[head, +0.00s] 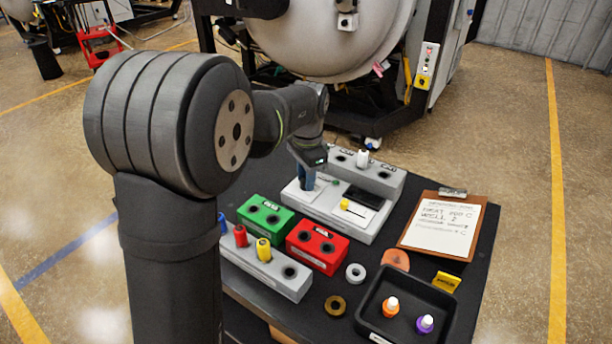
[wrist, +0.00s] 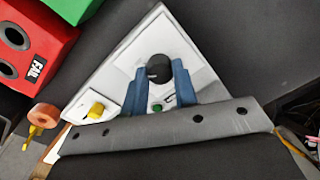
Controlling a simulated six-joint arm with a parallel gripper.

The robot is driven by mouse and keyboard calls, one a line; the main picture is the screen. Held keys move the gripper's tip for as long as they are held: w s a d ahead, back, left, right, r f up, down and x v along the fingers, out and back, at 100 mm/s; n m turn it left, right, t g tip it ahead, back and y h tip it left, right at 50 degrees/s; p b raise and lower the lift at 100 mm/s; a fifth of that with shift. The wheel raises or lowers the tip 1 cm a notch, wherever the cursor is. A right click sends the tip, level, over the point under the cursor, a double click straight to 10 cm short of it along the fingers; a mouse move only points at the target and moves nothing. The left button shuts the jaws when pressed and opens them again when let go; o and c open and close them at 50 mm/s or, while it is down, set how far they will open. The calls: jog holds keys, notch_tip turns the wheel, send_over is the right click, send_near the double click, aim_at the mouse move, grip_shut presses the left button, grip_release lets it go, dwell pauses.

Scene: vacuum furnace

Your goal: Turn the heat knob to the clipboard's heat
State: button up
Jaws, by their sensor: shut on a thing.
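My gripper (head: 306,180) reaches down onto the white control box (head: 325,208) in the head view. In the wrist view its two blue fingers stand on either side of the black heat knob (wrist: 158,68) and are shut on it. The fingers hide the knob in the head view. A pale pointer mark shows on the knob, but its scale cannot be read. The clipboard (head: 408,240) lies right of the box, with a handwritten sheet (head: 445,228). Its lines seem to read "HEAT", a number ending in "00 C", and "WELL 2"; the first digit is unclear.
The box also has a yellow switch (head: 344,204), a dark display (head: 365,196) and a green button (wrist: 157,107). A grey block (head: 385,182) stands behind; green (head: 265,218) and red (head: 317,246) blocks stand in front. A black tray (head: 372,300) holds two capped vials.

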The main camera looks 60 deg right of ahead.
jog(key=shift+m, duration=0.6)
jog(key=o, duration=1)
jog(key=shift+r, duration=0.1)
notch_tip(320, 180, up, 17)
jog(key=shift+s+a+r, duration=0.15)
jog(key=shift+s+a, duration=0.05)
jog(key=shift+s, duration=0.15)
jog(key=f, duration=1.7)
jog(key=shift+w+d+f, duration=0.2)
jog(key=shift+w+f, duration=0.1)
